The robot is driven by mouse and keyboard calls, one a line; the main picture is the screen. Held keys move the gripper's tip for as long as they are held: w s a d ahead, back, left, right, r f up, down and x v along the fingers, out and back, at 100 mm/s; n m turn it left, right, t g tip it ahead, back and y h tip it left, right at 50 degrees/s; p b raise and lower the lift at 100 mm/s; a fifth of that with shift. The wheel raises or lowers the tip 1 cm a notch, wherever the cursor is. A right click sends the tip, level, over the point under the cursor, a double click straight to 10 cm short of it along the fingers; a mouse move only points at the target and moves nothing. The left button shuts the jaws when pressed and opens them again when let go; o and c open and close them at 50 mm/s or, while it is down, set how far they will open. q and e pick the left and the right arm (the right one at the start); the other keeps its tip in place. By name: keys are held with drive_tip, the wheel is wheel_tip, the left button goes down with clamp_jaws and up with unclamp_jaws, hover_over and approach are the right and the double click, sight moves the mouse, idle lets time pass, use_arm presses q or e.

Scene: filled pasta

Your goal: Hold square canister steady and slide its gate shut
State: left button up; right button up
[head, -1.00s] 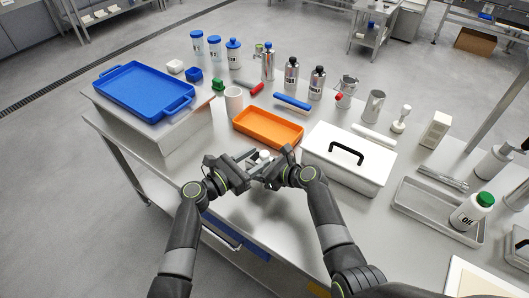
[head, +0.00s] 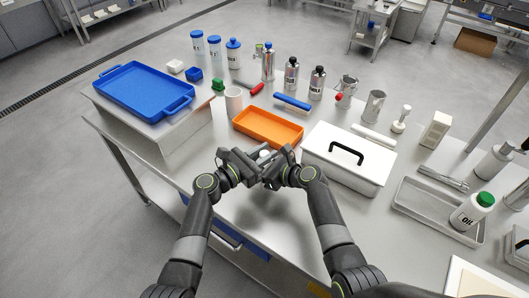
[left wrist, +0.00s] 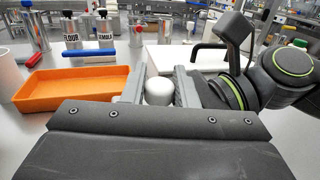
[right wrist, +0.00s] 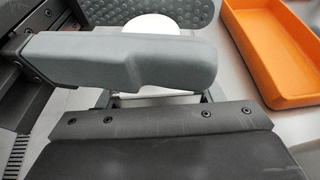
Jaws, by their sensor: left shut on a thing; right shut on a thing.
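The square canister (head: 265,154) is mostly hidden between my two grippers in the head view, at the front of the table. Only a small pale part of it shows. In the left wrist view a white rounded part (left wrist: 158,91) stands between the fingers of my left gripper (head: 255,165), which is shut on it. My right gripper (head: 274,172) meets it from the other side and is shut too. In the right wrist view a grey finger crosses in front of a white rounded part (right wrist: 157,25). I cannot make out the gate.
An orange tray (head: 242,127) lies just behind the grippers. A white box with a black handle (head: 318,163) stands close on the right. A white cup (head: 234,99) and several bottles stand farther back. The front left of the table is clear.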

use_arm(q)
drive_tip(key=shift+w+a+f, duration=0.1)
drive_tip(key=shift+w+a, duration=1)
drive_tip(key=shift+a, duration=0.25)
clamp_jaws()
drive_tip(key=o, duration=1)
unclamp_jaws()
drive_tip(key=shift+s, duration=0.1)
drive_tip(key=v, duration=1.2)
use_arm(e)
drive_tip(key=o, duration=1.3)
